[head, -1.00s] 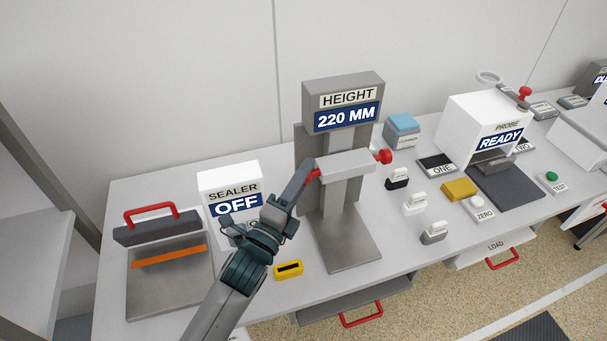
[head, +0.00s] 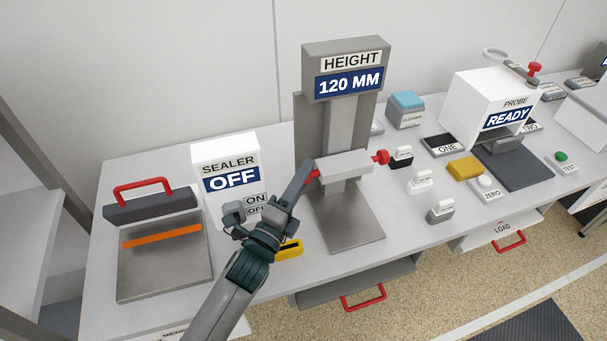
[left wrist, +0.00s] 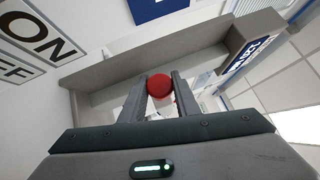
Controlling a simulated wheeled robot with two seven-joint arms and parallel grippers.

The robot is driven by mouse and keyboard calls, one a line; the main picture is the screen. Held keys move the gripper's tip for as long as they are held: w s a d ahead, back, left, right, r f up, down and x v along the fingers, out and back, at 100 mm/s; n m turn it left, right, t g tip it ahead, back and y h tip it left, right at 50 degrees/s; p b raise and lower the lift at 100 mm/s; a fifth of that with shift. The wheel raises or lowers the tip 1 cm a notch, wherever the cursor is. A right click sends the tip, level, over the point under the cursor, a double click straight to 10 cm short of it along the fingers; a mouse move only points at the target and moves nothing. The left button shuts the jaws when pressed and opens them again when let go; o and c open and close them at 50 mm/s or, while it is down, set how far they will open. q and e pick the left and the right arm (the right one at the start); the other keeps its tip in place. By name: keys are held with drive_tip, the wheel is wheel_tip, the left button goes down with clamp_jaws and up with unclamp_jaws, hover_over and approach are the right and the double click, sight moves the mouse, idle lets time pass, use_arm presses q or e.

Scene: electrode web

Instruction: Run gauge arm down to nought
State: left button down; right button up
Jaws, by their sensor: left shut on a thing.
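The height gauge is a grey column (head: 312,132) on a flat grey base (head: 355,228). Its screen (head: 349,85) reads 120 MM. A light grey arm (head: 345,166) sticks out across the column, above the base. It has a red knob at each end; the right one (head: 381,157) is free. My left gripper (head: 309,175) is shut on the left red knob, which shows between the fingers in the left wrist view (left wrist: 160,86). My right gripper is not in view.
A white sealer box (head: 226,150) reading OFF and a sealer press (head: 165,250) with a red handle stand left. A yellow block with a slot (head: 290,249) lies near my left wrist. Several small labelled blocks and a white probe box (head: 480,95) reading READY stand right.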

use_arm(q)
drive_tip(key=c, duration=1.4)
unclamp_jaws()
drive_tip(key=shift+o, duration=0.2)
drive_tip(key=shift+s, duration=0.1)
drive_tip(key=b+v, duration=0.5)
drive_tip(key=v, duration=1.2)
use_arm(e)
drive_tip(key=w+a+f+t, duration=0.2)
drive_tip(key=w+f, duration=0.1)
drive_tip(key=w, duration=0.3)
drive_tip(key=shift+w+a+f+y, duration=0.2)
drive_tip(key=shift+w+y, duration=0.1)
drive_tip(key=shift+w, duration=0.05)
use_arm(q)
drive_tip(key=shift+a, duration=0.15)
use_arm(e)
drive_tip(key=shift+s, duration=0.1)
